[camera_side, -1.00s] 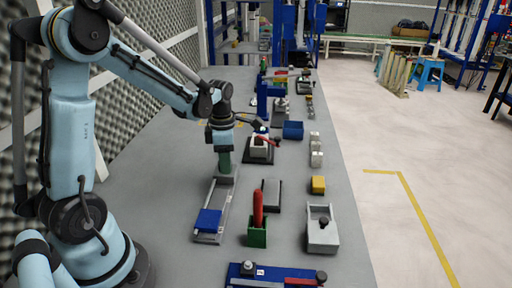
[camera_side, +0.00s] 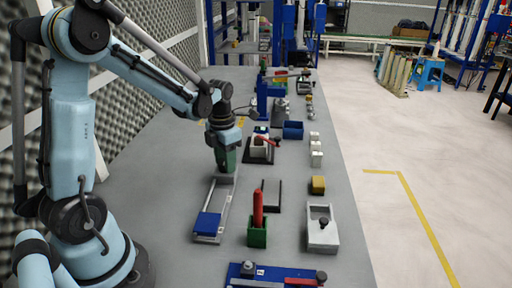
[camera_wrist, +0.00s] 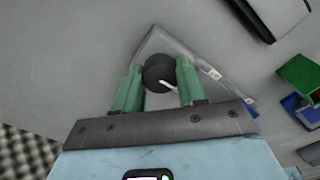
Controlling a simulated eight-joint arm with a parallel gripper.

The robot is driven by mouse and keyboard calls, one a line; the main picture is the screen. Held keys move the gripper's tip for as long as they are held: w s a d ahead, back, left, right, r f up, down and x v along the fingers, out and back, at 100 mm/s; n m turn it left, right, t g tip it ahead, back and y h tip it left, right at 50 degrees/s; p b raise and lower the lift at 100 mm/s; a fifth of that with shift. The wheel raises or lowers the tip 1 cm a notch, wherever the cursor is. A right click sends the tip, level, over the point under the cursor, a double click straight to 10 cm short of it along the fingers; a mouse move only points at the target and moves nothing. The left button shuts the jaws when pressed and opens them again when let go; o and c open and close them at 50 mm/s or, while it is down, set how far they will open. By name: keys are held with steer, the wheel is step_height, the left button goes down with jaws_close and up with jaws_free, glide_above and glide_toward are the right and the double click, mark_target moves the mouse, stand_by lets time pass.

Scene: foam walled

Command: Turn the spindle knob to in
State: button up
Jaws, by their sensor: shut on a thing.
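The spindle knob (camera_wrist: 159,75) is a dark round knob with a white pointer line, which points down and right in the wrist view. It sits on a pale grey plate (camera_wrist: 187,52) with small white labels to the right of the knob; their words are too small to read. My gripper (camera_wrist: 159,82) has its two green fingers on either side of the knob, shut on it. In the side view my gripper (camera_side: 225,160) points down at the far end of a long grey frame (camera_side: 224,208) with a blue block at its near end; its fingers hide the knob there.
A green holder (camera_side: 257,238) with a red handle stands nearer the camera. A grey box (camera_side: 322,236) with a dark knob is to its right. Bare grey table lies left of the frame.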

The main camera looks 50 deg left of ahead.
stand_by(0.3)
steer(key=o, duration=1.1)
steer(key=shift+c, duration=0.2)
steer(key=shift+r, duration=0.1)
step_height(320, 180, up, 12)
